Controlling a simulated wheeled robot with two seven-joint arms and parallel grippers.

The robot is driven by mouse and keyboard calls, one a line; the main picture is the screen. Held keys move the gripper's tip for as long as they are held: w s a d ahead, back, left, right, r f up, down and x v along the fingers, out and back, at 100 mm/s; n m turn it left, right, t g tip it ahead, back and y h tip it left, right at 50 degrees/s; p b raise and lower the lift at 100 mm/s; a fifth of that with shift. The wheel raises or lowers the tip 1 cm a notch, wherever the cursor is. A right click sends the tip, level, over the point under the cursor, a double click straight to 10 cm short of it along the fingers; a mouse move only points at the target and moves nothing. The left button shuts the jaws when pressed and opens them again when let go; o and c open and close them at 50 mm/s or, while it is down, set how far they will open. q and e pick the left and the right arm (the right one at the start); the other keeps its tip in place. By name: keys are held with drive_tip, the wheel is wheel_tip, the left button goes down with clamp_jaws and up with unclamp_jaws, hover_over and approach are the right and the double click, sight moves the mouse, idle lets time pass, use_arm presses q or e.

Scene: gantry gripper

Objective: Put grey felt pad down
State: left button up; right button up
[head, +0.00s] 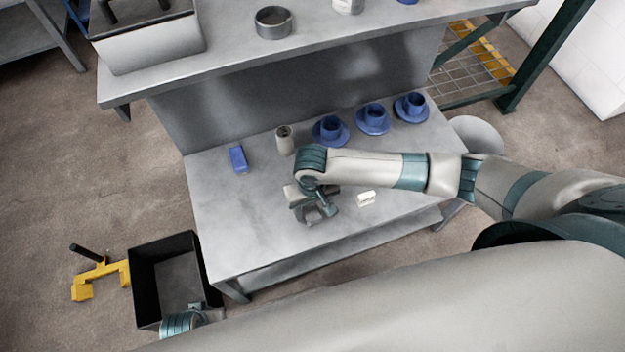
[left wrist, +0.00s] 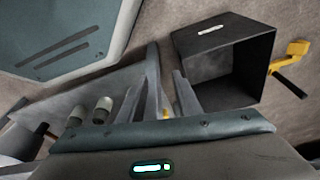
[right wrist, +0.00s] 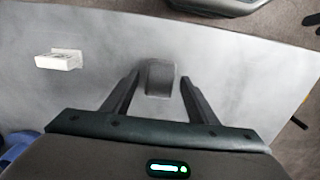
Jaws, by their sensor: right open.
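The grey felt pad (right wrist: 160,80) appears as a small dark grey block on the grey table, between the spread fingers of my right gripper (right wrist: 157,85) in the right wrist view. The fingers stand apart from it on both sides. In the head view my right gripper (head: 315,214) is low over the middle of the table and largely hides the pad. My left gripper (head: 205,311) is beside the black bin at the lower left. In the left wrist view its fingers (left wrist: 165,62) have a narrow gap with nothing held between them.
The lower table (head: 235,245) bears a white block (head: 366,199), a grey can (head: 285,140), a blue box (head: 238,159) and blue cups on saucers (head: 330,130). A raised shelf (head: 330,45) runs behind. The black bin (head: 137,290) and a yellow piece (head: 100,272) are on the floor.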

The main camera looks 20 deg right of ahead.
sight(313, 211)
drive_tip(key=shift+f+b, duration=0.15)
drive_tip(key=shift+b, duration=0.15)
drive_tip(key=shift+r, duration=0.5)
use_arm(q)
drive_tip(key=f+p, duration=0.1)
drive_tip(key=f, duration=0.1)
drive_tip(key=s+f+p, duration=0.1)
drive_tip(key=f, duration=0.1)
drive_tip(key=shift+a+f+p, duration=0.15)
drive_tip(key=shift+f+p, duration=0.15)
drive_tip(key=shift+f, duration=0.05)
use_arm(e)
wheel_tip(313, 211, up, 16)
drive_tip(key=shift+s+r, duration=0.15)
drive_tip(key=shift+r, duration=0.1)
